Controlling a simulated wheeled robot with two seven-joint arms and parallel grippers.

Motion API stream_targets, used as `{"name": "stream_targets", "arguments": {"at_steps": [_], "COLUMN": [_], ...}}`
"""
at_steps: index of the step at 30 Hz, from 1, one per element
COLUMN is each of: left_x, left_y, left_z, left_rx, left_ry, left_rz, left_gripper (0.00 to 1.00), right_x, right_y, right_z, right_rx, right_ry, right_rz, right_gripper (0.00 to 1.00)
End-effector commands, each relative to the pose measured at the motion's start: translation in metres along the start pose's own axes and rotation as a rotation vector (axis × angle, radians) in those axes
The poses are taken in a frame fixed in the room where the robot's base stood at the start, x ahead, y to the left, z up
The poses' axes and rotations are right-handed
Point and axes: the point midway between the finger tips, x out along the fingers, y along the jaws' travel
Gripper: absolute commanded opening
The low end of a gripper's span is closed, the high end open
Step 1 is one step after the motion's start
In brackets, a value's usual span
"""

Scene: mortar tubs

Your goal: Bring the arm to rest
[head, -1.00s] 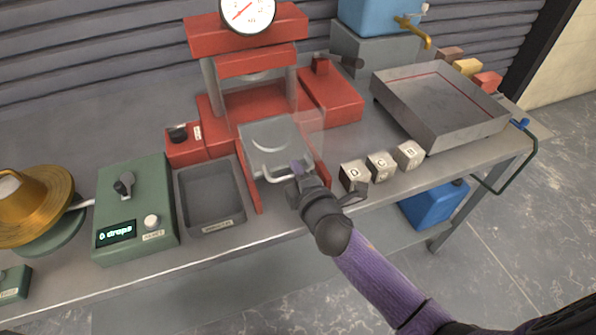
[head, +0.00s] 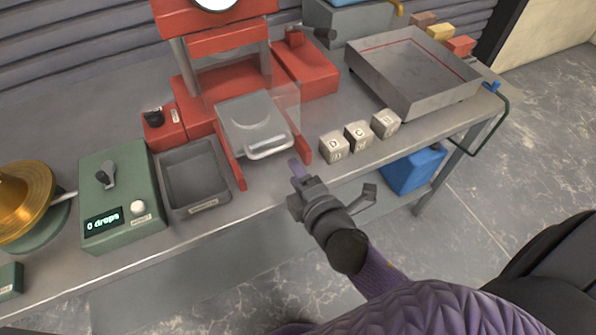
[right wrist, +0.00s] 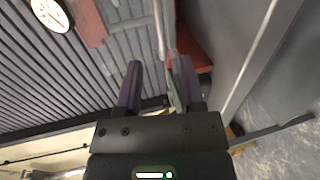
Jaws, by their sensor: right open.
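My right gripper (head: 330,180) is open and empty in the head view, in front of the bench's front edge, just below the red press. Its two fingers (right wrist: 160,88) stand apart in the right wrist view with nothing between them. A grey metal plate with a handle (head: 256,125) sits at the front of the red press (head: 222,85), behind a clear shield. The gripper is apart from this handle. My left gripper is not in view.
Three white lettered cubes (head: 358,136) stand right of the press. A shallow metal tray (head: 415,90) lies behind them. A grey bin (head: 195,178), a green box reading 0 drops (head: 120,190) and a brass cone (head: 22,200) are to the left. Open floor lies in front.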

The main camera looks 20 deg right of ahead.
Motion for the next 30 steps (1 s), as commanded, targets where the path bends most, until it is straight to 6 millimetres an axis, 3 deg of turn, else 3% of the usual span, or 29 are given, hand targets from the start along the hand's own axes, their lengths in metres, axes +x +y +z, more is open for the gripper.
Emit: {"name": "stream_targets", "arguments": {"at_steps": [14,16,17,19,23,24,27,30], "left_x": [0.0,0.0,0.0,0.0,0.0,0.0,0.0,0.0], "left_y": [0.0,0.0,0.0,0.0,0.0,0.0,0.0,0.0], "left_z": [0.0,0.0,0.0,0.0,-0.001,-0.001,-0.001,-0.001], "left_rx": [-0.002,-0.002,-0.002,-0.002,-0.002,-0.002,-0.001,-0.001], "left_ry": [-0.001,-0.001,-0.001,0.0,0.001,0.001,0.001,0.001], "left_rz": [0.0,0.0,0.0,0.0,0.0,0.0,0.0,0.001], "left_gripper": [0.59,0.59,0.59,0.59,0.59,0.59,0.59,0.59], "right_x": [-0.005,-0.004,-0.004,-0.005,-0.041,-0.062,-0.126,-0.188], "right_y": [0.0,-0.012,-0.024,-0.073,-0.203,-0.241,-0.317,-0.362], "right_z": [0.0,0.001,0.002,0.006,0.017,0.019,0.024,0.025], "right_rx": [0.001,0.023,0.049,0.156,0.483,0.591,0.833,1.01], "right_ry": [0.0,-0.002,-0.004,-0.024,-0.161,-0.231,-0.444,-0.662], "right_rz": [0.0,-0.032,-0.064,-0.195,-0.541,-0.644,-0.856,-0.99], "right_gripper": [0.49,0.49,0.49,0.49,0.49,0.49,0.49,0.49]}}
